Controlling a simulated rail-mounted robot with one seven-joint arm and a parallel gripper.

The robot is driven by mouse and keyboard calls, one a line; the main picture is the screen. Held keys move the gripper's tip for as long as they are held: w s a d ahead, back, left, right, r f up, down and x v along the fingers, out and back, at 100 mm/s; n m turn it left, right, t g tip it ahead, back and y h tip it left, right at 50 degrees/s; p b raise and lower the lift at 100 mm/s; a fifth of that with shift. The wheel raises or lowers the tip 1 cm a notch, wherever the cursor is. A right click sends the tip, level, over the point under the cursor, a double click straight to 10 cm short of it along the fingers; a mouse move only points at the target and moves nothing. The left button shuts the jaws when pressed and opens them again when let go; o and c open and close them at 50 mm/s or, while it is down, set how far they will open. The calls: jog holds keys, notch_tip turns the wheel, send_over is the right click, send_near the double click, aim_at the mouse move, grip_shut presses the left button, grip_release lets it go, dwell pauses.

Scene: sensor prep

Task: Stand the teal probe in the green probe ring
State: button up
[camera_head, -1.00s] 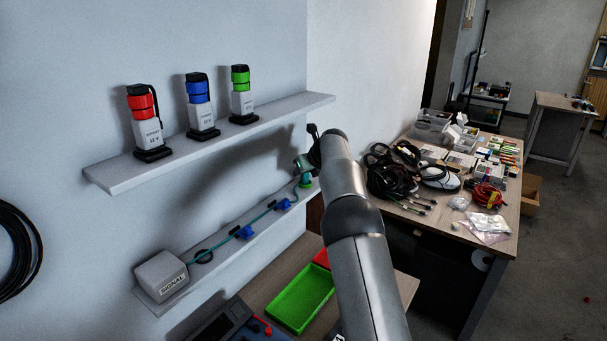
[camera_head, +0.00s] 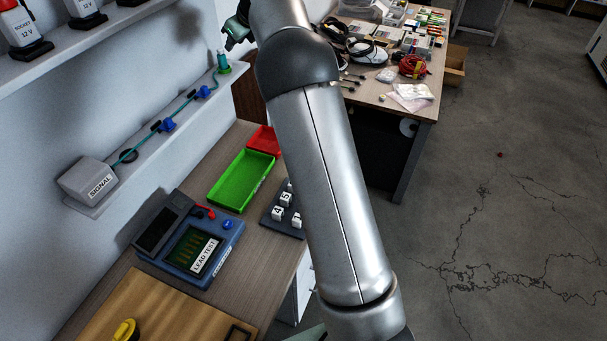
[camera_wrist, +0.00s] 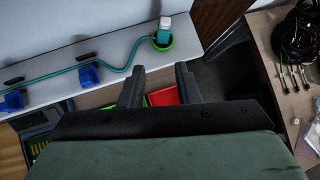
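The teal probe (camera_head: 223,60) stands upright, its lower end inside the green probe ring (camera_head: 225,70), at the far end of the lower wall shelf. A teal cable runs from the probe along the shelf. My gripper (camera_wrist: 159,75) has its two fingers apart with nothing between them. It is clear of the probe. In the head view it is partly hidden by my arm.
The cable passes blue clips (camera_head: 167,125) to the grey SIGNAL box (camera_head: 88,180). An upper shelf (camera_head: 95,55) with socket units overhangs. Below are a green tray (camera_head: 240,180), a red tray (camera_head: 265,140) and a LEAD TEST device (camera_head: 192,240). A cluttered table (camera_head: 425,100) stands right.

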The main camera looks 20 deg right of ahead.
jog(key=s+a+n+g, duration=0.1)
jog(key=s+n+g, duration=0.2)
jog(key=s+n, duration=1.7)
jog(key=s+f+n+g+h, duration=0.1)
jog(key=s+f+n, duration=0.2)
jog(key=s, duration=0.8)
jog(key=s+f+n+g+h, duration=0.1)
jog(key=s+f+n, duration=0.2)
jog(key=s, duration=0.8)
jog(key=s+f+n+g+h, duration=0.1)
jog(key=s+f+n, duration=0.2)
jog(key=s, duration=0.7)
jog(key=shift+s+a+f, duration=0.35)
jog(key=shift+s+f, duration=0.05)
jog(key=shift+f, duration=0.35)
